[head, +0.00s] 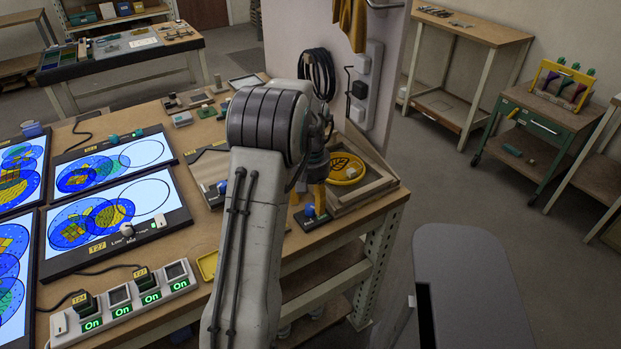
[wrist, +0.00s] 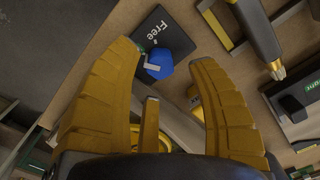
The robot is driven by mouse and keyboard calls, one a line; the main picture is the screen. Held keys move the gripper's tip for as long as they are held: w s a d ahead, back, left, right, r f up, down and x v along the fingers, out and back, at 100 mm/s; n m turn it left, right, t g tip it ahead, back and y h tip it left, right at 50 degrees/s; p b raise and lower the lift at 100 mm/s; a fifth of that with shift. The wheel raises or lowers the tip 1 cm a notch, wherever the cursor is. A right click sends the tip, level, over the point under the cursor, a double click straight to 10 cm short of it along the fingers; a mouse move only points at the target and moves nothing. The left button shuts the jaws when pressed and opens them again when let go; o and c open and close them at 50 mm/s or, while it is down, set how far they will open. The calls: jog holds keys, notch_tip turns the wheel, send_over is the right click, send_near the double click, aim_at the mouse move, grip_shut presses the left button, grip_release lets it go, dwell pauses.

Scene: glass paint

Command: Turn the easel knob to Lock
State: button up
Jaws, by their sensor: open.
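The blue easel knob (wrist: 172,64) sits on a black plate (wrist: 150,27) marked "Free" in the wrist view. A pale bar shows at the knob's side; I cannot tell which mark it points to. No "Lock" mark is readable. In the head view the blue knob (head: 309,211) is at the near corner of the wooden easel frame (head: 376,190). My gripper (wrist: 165,58) is open, its yellow fingers on either side of the knob in the wrist view. I cannot tell whether they touch it. In the head view my gripper (head: 317,168) is partly hidden by my arm.
A yellow round piece (head: 346,168) lies in the frame. A black-and-yellow tool (wrist: 258,30) lies near the knob. Lit panels (head: 116,213) and a power strip (head: 122,304) are on the bench's left. Open floor lies right of the bench.

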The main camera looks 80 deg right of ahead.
aim_at(311, 206)
notch_tip(311, 206, up, 9)
dwell(0.4)
dwell(0.8)
